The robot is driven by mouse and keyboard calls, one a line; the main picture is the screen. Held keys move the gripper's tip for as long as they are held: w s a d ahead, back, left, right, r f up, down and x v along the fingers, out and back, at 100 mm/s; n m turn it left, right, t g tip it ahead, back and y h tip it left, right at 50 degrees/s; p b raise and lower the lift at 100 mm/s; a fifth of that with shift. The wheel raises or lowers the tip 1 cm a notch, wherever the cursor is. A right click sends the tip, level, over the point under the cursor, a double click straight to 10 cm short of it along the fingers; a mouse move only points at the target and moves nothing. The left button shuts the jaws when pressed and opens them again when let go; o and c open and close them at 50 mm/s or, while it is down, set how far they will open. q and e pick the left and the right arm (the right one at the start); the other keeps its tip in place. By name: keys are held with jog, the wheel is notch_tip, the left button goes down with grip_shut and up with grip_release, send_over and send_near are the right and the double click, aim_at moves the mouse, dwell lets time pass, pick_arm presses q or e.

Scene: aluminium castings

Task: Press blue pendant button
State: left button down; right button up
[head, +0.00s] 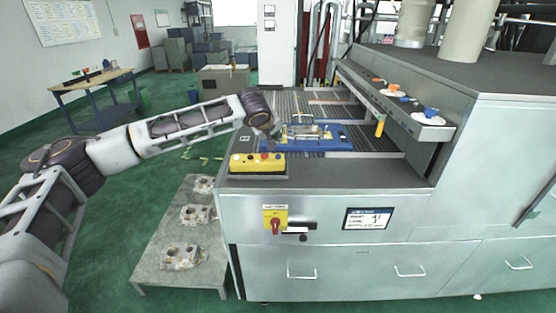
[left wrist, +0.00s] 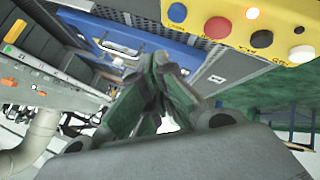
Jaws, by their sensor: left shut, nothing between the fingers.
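The yellow pendant (head: 256,168) lies on the near left corner of the machine's top in the head view, with small round buttons on it. In the left wrist view the pendant (left wrist: 235,12) fills the upper right. Its blue button (left wrist: 177,12) is at the left end of the row, followed by a red button (left wrist: 218,28), a black one (left wrist: 262,39) and a white one (left wrist: 302,54). My left gripper (head: 273,134) is shut and empty, above and behind the pendant, apart from it. Its fingers (left wrist: 158,72) show in the wrist view, below the blue button. My right gripper is not in view.
A blue fixture (head: 330,145) with metal parts sits behind the pendant. A red switch on a yellow plate (head: 275,219) and a screen (head: 367,218) are on the machine front. A low table (head: 160,240) with several castings stands to the left.

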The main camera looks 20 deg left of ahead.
aim_at(278, 156)
pick_arm(q)
jog(key=shift+f+b, duration=0.6)
jog(key=shift+f, duration=1.05)
jog(key=shift+f, duration=0.45)
dwell(0.8)
